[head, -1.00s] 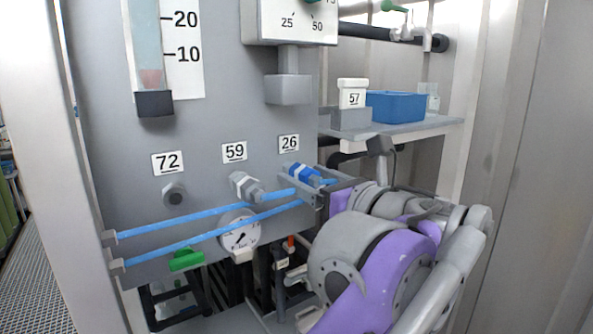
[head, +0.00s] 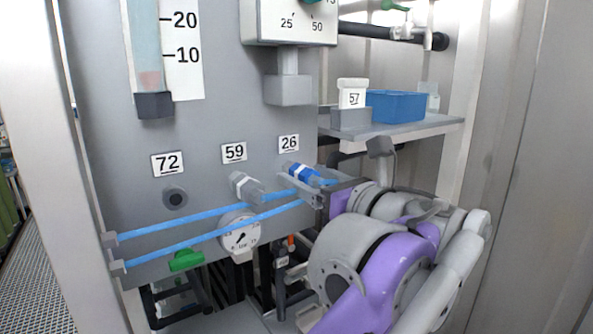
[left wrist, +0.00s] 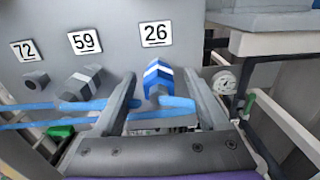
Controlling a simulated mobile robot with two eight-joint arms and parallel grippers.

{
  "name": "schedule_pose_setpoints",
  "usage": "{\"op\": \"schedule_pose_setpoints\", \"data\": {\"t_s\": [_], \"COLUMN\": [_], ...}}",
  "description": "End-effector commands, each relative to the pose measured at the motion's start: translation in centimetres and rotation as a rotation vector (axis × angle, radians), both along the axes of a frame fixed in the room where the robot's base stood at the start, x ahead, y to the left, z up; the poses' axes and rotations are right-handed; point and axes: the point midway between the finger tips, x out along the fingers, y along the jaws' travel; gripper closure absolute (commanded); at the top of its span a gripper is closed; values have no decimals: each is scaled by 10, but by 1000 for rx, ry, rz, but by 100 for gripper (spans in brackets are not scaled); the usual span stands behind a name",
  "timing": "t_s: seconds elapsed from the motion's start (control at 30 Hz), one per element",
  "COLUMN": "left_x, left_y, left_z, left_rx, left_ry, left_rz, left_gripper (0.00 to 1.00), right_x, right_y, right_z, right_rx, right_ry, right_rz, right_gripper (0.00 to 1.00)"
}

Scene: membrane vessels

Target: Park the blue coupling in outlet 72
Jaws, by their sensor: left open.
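The blue coupling (head: 301,173), with a white band, sits at the outlet under label 26 (head: 289,143). A blue hose runs from its lower end. In the left wrist view the coupling (left wrist: 157,76) stands between the two fingers. My left gripper (head: 314,187) is open around it; in the wrist view (left wrist: 159,90) gaps show on both sides. Outlet 72 (head: 175,198) is a grey fitting with a dark opening at the left of the panel, under label 72 (head: 167,164); nothing is plugged into it. My right gripper is not in view.
A grey fitting (head: 245,187) is at outlet 59, between the two. Blue hoses (head: 205,218) cross the panel below the outlets. A gauge (head: 240,236) and green handle (head: 187,260) sit lower. A shelf (head: 425,128) with a blue bin (head: 396,106) is at right.

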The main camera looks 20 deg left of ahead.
Motion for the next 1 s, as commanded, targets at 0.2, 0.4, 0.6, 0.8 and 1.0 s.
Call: {"op": "schedule_pose_setpoints", "data": {"t_s": [0.2,0.4,0.6,0.8,1.0], "left_x": [0,0,0,0,-2], "left_y": [0,0,0,0,-4], "left_z": [-1,-1,-1,0,0], "left_rx": [0,0,0,0,0], "left_ry": [0,0,0,0,0], "left_rz": [0,0,0,0,-2], "left_gripper": [42,78,100,100,100], "right_x": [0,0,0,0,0], "right_y": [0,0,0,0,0], "right_z": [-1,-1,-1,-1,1], "right_rx": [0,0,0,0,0], "right_ry": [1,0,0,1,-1], "right_rz": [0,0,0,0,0], "right_gripper": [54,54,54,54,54]}}
